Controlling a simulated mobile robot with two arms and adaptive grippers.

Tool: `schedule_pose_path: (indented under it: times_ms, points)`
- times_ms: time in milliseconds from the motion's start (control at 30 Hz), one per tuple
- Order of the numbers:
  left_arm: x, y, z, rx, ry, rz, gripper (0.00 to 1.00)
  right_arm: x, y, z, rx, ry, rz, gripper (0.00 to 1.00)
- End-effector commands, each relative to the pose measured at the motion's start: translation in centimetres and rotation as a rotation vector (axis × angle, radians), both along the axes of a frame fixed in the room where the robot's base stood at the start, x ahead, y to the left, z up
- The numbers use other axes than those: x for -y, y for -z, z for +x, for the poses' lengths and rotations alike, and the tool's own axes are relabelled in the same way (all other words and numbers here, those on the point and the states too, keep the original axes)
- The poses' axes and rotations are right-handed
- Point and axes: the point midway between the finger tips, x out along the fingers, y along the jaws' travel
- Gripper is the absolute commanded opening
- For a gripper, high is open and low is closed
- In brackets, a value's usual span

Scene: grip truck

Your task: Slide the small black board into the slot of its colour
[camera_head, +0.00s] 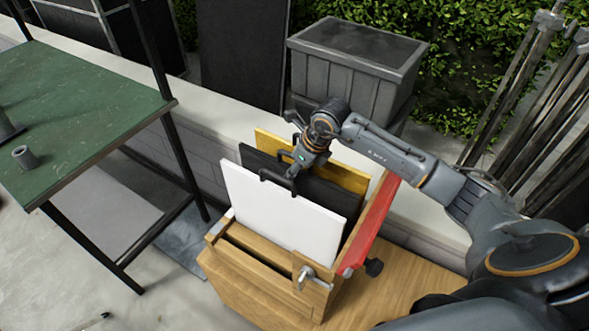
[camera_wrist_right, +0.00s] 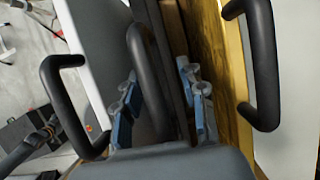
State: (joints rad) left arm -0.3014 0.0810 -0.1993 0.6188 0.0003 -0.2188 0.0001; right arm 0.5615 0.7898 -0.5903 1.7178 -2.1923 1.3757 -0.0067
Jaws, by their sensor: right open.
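The black board (camera_head: 323,192) stands upright in the wooden rack (camera_head: 268,258), between the white board (camera_head: 280,216) in front and the yellow board (camera_head: 345,175) behind. Its lower edge and slot are hidden by the white board. My right gripper (camera_head: 292,172) is at the boards' top edges. In the right wrist view, my right gripper (camera_wrist_right: 160,108) is open, its fingers on either side of the black board's dark handle (camera_wrist_right: 148,75). I cannot tell whether they touch it. The white board's handle (camera_wrist_right: 62,105) is left, the yellow board's handle (camera_wrist_right: 265,65) right. My left gripper is out of view.
A red panel (camera_head: 374,222) stands at the rack's right end, with a clamp lever (camera_head: 306,274) at the front. A green-topped table (camera_head: 85,105) stands left. A grey bin (camera_head: 350,65) is behind on the low wall.

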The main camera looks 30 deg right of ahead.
Motion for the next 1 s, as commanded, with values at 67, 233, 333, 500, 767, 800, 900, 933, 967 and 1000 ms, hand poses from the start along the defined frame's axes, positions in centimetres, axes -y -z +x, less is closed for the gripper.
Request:
schedule_pose_path:
  times_ms: [67,233,333,500,767,800,900,933,967,1000]
  points:
    - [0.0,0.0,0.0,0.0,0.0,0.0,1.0,0.2,-0.9,-0.2,0.004,0.001,0.0,0.41]
    - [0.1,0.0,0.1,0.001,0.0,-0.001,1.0,1.0,-4.0,-1.2,0.006,0.001,-0.003,0.41]
    - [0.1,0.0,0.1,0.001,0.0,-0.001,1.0,1.4,-6.1,-2.0,0.007,0.0,-0.004,0.41]
    - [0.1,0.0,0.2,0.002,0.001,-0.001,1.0,1.9,-9.0,-3.0,0.007,0.0,-0.002,0.41]
    - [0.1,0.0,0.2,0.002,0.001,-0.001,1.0,2.3,-10.9,-3.7,0.004,0.001,-0.001,0.41]
    - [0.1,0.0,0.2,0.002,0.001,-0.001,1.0,2.3,-11.0,-3.8,0.004,0.001,0.0,0.41]
    - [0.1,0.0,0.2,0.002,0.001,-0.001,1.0,2.3,-11.0,-3.8,0.004,0.001,0.0,0.41]
    - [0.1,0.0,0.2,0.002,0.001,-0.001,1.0,2.3,-11.0,-3.8,0.003,0.001,-0.001,0.41]
    - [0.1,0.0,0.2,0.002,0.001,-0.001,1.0,2.3,-11.0,-3.8,0.003,0.001,-0.001,0.41]
    - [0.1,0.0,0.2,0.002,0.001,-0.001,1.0,2.3,-11.0,-3.8,0.004,0.001,0.0,0.41]
